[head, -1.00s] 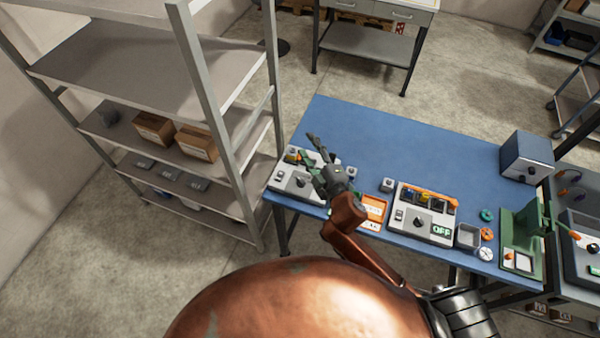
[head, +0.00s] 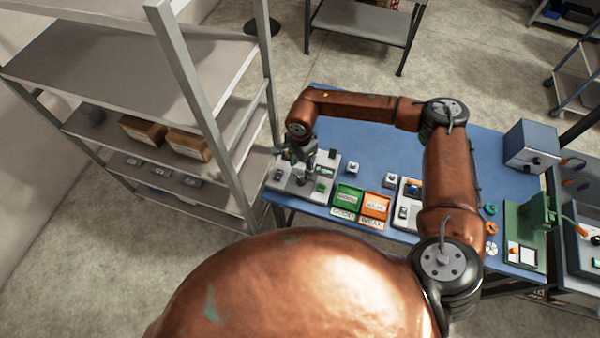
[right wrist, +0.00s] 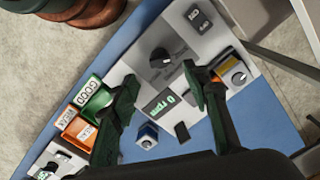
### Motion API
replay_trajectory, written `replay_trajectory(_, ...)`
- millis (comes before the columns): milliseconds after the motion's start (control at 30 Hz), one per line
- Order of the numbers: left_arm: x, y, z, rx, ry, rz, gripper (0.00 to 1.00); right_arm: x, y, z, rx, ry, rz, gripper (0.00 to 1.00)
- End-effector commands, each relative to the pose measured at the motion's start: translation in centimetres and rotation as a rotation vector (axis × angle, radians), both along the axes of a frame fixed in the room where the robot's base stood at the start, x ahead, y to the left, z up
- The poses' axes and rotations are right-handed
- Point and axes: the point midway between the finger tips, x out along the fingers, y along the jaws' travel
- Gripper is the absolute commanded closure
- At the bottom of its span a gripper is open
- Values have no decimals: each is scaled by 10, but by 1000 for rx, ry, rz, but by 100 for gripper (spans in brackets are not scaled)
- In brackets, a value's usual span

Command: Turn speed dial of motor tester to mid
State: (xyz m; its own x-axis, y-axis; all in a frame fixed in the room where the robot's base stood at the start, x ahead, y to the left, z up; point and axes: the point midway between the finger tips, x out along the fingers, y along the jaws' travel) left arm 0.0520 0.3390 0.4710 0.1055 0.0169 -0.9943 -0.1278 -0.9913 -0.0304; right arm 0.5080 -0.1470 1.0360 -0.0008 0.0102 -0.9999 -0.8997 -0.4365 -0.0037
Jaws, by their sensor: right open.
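The motor tester looks to be the light grey panel at the left end of the blue table (head: 450,150) in the head view, partly covered by my right gripper (head: 298,160). In the right wrist view the panel (right wrist: 137,62) carries a black dial (right wrist: 162,58) and a small display (right wrist: 160,103) with a green 0. The dial's printed labels are too small to read. My right gripper (right wrist: 160,78) is open and empty, pointing down over the panel. Its fingertips are on either side of the area just below the dial, apart from it in the picture. My left gripper is not in view.
A green bin (head: 347,198) and an orange bin (head: 376,205) stand right of the panel. A small grey box (head: 354,168) sits behind them. A metal shelf (head: 190,90) stands close on the left.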

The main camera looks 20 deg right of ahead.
Motion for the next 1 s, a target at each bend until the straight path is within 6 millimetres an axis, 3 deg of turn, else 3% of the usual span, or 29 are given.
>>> replay_trajectory(533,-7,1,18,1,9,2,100,1,-3,-69,-10,1,1,56)
replay_trajectory(900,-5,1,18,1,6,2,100,1,-3,-76,-11,-1,2,56)
replay_trajectory(1000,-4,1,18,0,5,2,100,0,-3,-76,-11,-1,2,63)
